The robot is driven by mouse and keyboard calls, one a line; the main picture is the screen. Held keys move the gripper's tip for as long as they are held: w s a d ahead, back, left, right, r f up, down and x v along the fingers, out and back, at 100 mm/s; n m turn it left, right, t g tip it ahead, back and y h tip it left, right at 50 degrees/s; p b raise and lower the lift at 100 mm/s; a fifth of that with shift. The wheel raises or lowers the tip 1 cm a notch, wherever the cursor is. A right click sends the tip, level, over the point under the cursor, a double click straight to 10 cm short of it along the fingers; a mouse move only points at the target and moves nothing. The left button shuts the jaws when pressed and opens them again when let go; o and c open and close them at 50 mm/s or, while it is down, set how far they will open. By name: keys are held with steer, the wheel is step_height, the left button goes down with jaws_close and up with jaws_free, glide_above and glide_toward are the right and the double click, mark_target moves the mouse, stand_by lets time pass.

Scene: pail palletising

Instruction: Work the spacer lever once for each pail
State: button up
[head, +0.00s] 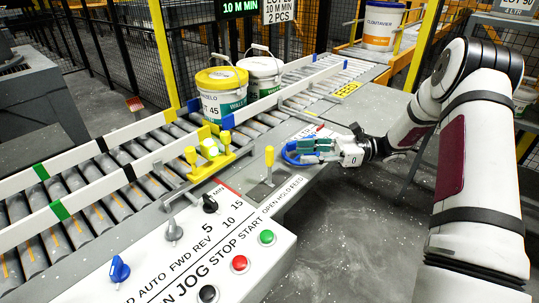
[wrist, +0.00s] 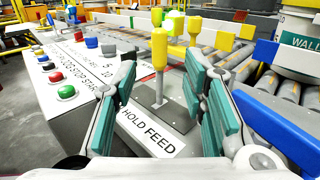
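The spacer lever (head: 269,160) has a yellow handle on a thin metal stem and stands upright from a grey plate on the control panel, beside the OPEN HOLD FEED label. In the wrist view the lever (wrist: 159,50) rises ahead of my gripper (wrist: 165,98), between the lines of its two spread fingers. My gripper (head: 305,150) is open and empty, to the right of the lever in the head view; no contact shows. A yellow-lidded pail (head: 222,98) and a white-lidded pail (head: 262,78) stand close together on the roller conveyor.
The panel carries a green button (head: 266,237), a red button (head: 239,263) and knobs. A yellow bracket with posts (head: 192,158) stands at the conveyor's near side. White guide rails (head: 75,155) line the rollers. Another pail (head: 383,25) stands at the back. Floor right of the panel is clear.

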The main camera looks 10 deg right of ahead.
mark_target(270, 161)
steer(key=a, duration=0.3)
steer(key=w+a, duration=0.1)
steer(key=a, duration=0.6)
steer(key=shift+w+a, duration=0.15)
steer(key=shift+w, duration=0.15)
steer(key=shift+c, duration=0.6)
jaws_close()
